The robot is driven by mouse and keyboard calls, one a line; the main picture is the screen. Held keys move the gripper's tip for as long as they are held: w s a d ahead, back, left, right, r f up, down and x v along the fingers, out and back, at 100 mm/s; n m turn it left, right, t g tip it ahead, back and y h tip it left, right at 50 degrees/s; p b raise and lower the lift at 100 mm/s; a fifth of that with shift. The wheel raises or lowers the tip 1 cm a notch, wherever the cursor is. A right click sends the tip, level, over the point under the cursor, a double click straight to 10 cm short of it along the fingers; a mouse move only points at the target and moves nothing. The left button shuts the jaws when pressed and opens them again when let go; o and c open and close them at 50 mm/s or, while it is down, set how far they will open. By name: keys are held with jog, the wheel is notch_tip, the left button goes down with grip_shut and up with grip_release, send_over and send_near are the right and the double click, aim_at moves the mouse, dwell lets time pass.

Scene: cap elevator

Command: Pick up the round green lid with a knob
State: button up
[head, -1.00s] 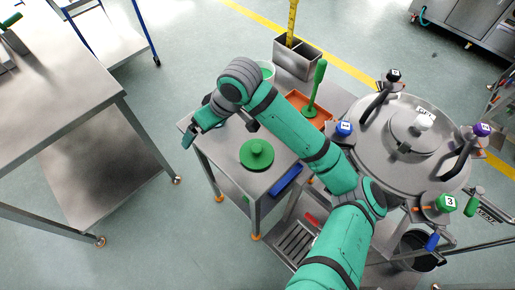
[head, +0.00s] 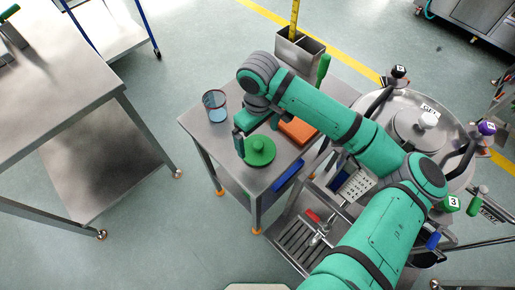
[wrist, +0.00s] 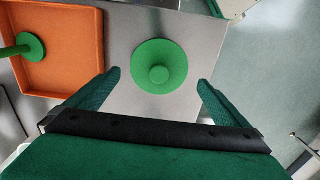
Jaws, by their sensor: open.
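The round green lid (head: 259,152) with a knob lies flat, knob up, on the small metal table in the head view. In the wrist view the lid (wrist: 159,66) is beyond and between my open fingers, its knob facing the camera. My gripper (wrist: 158,82) is open and empty, with a finger on each side of the lid's line. In the head view my gripper (head: 243,141) is at the lid's far left side and partly hidden by the arm. I cannot tell the exact height of the fingers above the lid.
An orange tray (wrist: 62,84) with a green-handled tool (wrist: 26,46) lies left of the lid in the wrist view. A clear cup (head: 215,106) stands at the table's left corner. A blue item (head: 288,176) is at the table's right edge. A large lidded vessel (head: 375,115) stands to the right.

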aim_at(258, 144)
jog(key=shift+f, duration=2.75)
jog(key=shift+w, duration=0.1)
jog(key=c, duration=0.8)
